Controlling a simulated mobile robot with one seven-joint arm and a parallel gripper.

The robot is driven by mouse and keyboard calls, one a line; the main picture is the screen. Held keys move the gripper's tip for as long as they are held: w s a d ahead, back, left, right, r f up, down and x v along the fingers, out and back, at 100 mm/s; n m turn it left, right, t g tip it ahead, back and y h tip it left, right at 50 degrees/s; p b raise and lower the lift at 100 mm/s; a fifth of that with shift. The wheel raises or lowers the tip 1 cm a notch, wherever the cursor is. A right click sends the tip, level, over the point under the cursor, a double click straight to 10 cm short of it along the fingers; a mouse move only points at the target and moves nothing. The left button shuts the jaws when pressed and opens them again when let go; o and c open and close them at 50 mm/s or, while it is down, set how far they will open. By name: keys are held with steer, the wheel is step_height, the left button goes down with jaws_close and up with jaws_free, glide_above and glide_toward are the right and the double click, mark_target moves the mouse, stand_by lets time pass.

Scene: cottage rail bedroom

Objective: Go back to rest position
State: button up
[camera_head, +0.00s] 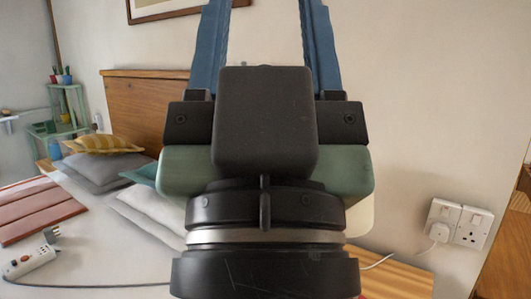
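My gripper (265,28) fills the middle of the head view, seen from behind its dark wrist and green-and-black body. Its two blue fingers point up and stand wide apart, with bare wall showing between them. The fingertips run out of the top of the picture. I see nothing held between the visible parts of the fingers. The gripper hides part of the bed and wall behind it.
A white power strip (30,262) with a cable lies at lower left. Wall sockets (470,228) are at right; a green shelf (70,105) stands far left.

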step_height(320, 180, up, 25)
steer(key=p, duration=2.2)
steer(key=shift+f, duration=0.15)
